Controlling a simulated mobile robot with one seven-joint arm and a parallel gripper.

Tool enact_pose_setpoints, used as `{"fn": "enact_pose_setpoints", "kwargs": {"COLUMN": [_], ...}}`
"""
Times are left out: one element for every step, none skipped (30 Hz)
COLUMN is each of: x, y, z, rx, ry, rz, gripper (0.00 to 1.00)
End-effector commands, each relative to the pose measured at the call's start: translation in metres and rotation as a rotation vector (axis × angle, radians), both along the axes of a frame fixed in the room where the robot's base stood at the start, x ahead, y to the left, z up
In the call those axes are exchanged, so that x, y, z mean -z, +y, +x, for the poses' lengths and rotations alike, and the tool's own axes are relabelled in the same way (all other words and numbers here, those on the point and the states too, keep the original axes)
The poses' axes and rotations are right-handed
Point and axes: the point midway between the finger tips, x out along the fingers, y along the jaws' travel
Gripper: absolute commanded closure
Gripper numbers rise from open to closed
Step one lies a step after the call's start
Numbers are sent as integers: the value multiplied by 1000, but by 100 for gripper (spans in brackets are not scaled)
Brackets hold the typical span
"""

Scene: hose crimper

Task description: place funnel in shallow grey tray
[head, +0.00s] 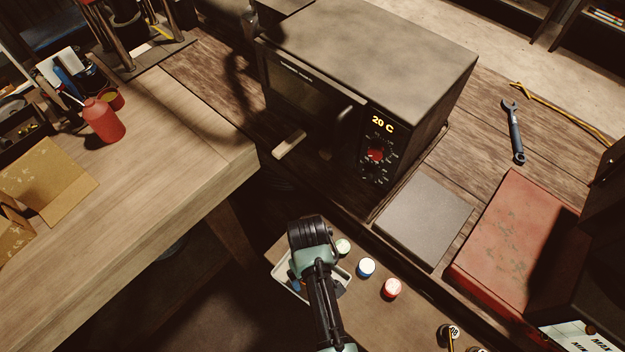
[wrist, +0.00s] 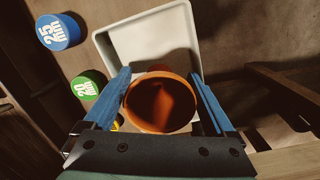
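An orange funnel (wrist: 160,104) sits between the blue fingers of my gripper (wrist: 160,76) in the wrist view, its round mouth facing the camera. The fingers are spread wide, one on each side of the funnel, with thin gaps seeming to show beside its rim. The shallow grey tray (wrist: 146,29) lies beneath the funnel and fingers. I cannot tell whether the funnel rests on the tray floor. In the head view, my gripper (head: 296,283) is low over the tray (head: 283,273), and my arm hides the funnel.
A microwave-like oven (head: 365,60) stands behind. A flat grey plate (head: 424,222) and a red case (head: 515,240) lie to the right.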

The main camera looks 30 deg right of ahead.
Motion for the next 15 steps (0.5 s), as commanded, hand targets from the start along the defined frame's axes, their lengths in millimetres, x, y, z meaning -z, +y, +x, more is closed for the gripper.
{"fn": "enact_pose_setpoints", "kwargs": {"x": [0,0,-1,-2,-3,-6,-7,-10,-15,-20,-25,-32,-38,-45,-53], "y": [0,0,0,0,0,0,0,0,0,0,0,0,0,1,1], "z": [0,0,0,0,0,0,1,1,2,2,2,3,3,4,5], "rx": [0,0,0,0,0,1,0,0,-1,-1,0,0,0,-1,-1], "ry": [0,0,0,0,0,-1,-2,-3,-3,-5,-3,-4,-5,-5,-5], "rz": [0,0,0,0,0,0,0,-1,0,-1,0,0,-1,-1,-1], "gripper": [10,10,10,10,10,10,10,10,10,10,10,10,10,10,10]}}
